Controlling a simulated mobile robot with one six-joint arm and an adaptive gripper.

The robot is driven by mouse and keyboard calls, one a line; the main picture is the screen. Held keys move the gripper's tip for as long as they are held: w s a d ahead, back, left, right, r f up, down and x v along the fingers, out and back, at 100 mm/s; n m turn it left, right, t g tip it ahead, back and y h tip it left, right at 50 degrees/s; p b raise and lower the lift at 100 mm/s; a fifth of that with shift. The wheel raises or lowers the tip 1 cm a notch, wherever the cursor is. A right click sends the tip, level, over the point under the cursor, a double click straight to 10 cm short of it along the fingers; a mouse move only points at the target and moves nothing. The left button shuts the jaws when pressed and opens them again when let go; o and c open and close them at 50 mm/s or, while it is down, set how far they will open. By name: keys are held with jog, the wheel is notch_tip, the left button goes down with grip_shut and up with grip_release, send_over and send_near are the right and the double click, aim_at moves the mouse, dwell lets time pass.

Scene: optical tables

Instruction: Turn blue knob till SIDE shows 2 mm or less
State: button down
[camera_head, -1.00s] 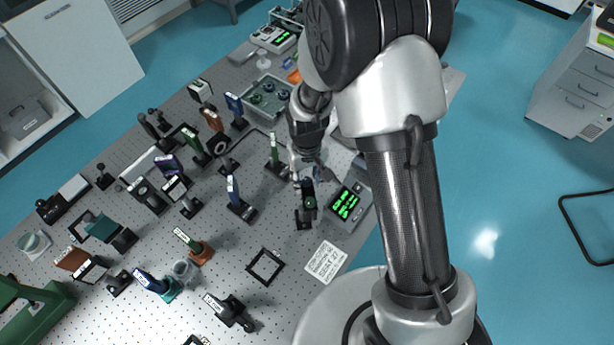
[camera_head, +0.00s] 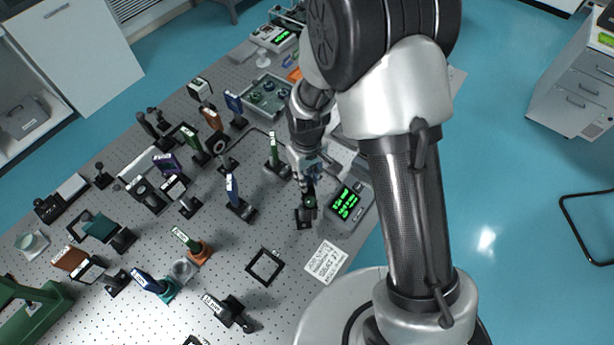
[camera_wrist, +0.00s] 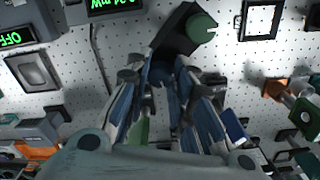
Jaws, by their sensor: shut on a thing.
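The black mount (camera_head: 305,216) stands on the optical table with a green round knob (camera_head: 311,202) on it. The green knob also shows large in the wrist view (camera_wrist: 202,27), on the dark mount. My gripper (camera_head: 309,181) is at the back side of this mount. In the wrist view its fingers (camera_wrist: 168,80) are shut on the dark blue knob (camera_wrist: 163,70), which is mostly covered by them. The readout box (camera_head: 349,203) beside the mount has lit green lines, too small to read; a display (camera_wrist: 113,5) is upside down and cut off in the wrist view.
A white label card (camera_head: 325,261) and a black square frame (camera_head: 265,266) lie in front of the mount. A blue-plated post mount (camera_head: 233,192) and a green one (camera_head: 274,152) stand close to the left. Several other optics crowd the table further left.

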jog(key=c, duration=1.4)
grip_release()
notch_tip(320, 180, up, 12)
